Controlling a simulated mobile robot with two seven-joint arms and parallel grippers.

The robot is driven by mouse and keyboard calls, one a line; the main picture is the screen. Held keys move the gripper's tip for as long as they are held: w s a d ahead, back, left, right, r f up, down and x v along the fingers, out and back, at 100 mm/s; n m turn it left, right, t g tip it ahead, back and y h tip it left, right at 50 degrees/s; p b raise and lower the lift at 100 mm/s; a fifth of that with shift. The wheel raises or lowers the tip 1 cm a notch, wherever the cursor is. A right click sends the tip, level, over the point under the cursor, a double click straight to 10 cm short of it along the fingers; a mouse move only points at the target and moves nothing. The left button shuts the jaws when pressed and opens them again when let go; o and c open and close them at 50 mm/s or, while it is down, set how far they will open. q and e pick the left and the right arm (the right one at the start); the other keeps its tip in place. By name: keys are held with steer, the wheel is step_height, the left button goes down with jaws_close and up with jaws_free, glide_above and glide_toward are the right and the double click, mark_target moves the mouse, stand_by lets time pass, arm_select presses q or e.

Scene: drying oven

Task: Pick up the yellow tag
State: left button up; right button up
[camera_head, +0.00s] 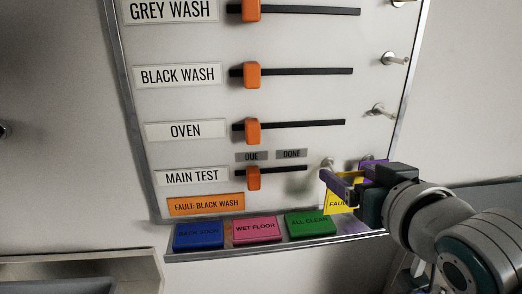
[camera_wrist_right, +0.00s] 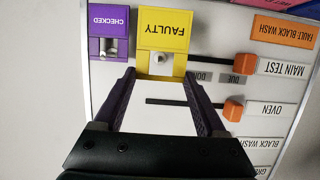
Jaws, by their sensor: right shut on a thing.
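The yellow tag (camera_wrist_right: 165,28), marked FAULTY, hangs at the lower right of the white board, and its lettering is upside down in the right wrist view. In the head view only part of the yellow tag (camera_head: 337,206) shows below my right gripper. My right gripper (camera_head: 330,180) has its purple fingers on either side of the tag; in the wrist view the fingertips (camera_wrist_right: 160,76) are shut on the tag's narrower end, by a metal peg. My left gripper is not in view.
A purple CHECKED tag (camera_wrist_right: 108,22) hangs close beside the yellow one. Blue (camera_head: 198,236), pink (camera_head: 256,229) and green (camera_head: 310,223) tags lie on the ledge below. Orange sliders (camera_head: 253,178) and bare pegs (camera_head: 378,109) stick out from the board.

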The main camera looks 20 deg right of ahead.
steer(key=s+a+b, duration=0.1)
steer(key=s+a, duration=0.2)
steer(key=s, duration=0.9)
steer(key=shift+s, duration=0.4)
steer(key=shift+r, duration=0.1)
step_height(320, 180, up, 10)
steer(key=w+d+p, duration=0.2)
steer(key=w+p, duration=0.1)
steer(key=p, duration=2.4)
glide_toward(388, 56)
steer(key=s+a, duration=0.1)
steer(key=s, duration=0.3)
steer(key=shift+w+r+b+x, duration=0.1)
steer(key=shift+r+b+x, duration=0.15)
steer(key=shift+b+x, duration=0.95)
steer(key=shift+w+r+b+x, duration=0.2)
steer(key=shift+b+x, duration=0.45)
steer(key=shift+x, duration=1.1)
steer(key=shift+s+r+b+x, duration=0.1)
steer(key=shift+r+b+x, duration=0.25)
steer(key=shift+b+x, duration=0.85)
steer(key=shift+x, duration=0.95)
steer(key=shift+s+d+f, duration=0.1)
steer(key=shift+d+f, duration=0.05)
